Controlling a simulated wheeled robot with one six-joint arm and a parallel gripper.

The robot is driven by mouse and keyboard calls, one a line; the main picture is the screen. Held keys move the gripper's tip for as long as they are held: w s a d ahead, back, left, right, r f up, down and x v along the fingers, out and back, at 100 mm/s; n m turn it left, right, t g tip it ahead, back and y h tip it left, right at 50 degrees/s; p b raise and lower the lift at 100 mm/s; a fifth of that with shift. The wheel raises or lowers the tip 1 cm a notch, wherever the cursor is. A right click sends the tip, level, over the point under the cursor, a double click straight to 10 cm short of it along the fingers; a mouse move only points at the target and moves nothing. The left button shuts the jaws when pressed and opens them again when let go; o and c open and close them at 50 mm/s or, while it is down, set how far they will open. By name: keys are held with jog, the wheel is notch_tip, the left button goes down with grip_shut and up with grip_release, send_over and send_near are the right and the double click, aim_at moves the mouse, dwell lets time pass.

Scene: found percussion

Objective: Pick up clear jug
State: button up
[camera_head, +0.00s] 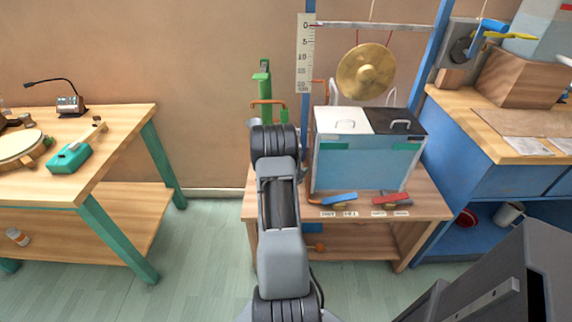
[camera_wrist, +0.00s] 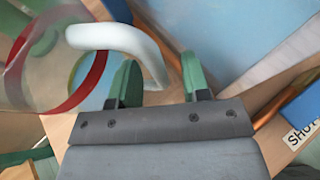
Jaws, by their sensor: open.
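The clear jug (camera_wrist: 32,70) is at the upper left of the wrist view. It is see-through, with a red band and a thick white handle (camera_wrist: 112,36). My gripper (camera_wrist: 159,72) is open, its two green-tipped fingers spread apart. The curved end of the handle comes down in the gap between the fingers in the picture. I cannot tell whether either finger touches it. In the head view, my arm covers the gripper and I cannot make out the jug there.
A blue-tinted tank (camera_head: 362,168) with a two-part lid stands on the wooden stand (camera_head: 432,206), with blue (camera_head: 339,199) and red (camera_head: 391,198) levers in front. A brass gong (camera_head: 366,71) hangs above. A green pump-like device (camera_head: 264,88) stands behind my arm. Floor is clear at left.

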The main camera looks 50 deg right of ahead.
jog(key=shift+d+f, duration=0.15)
jog(key=shift+d, duration=0.2)
grip_shut()
dwell(0.4)
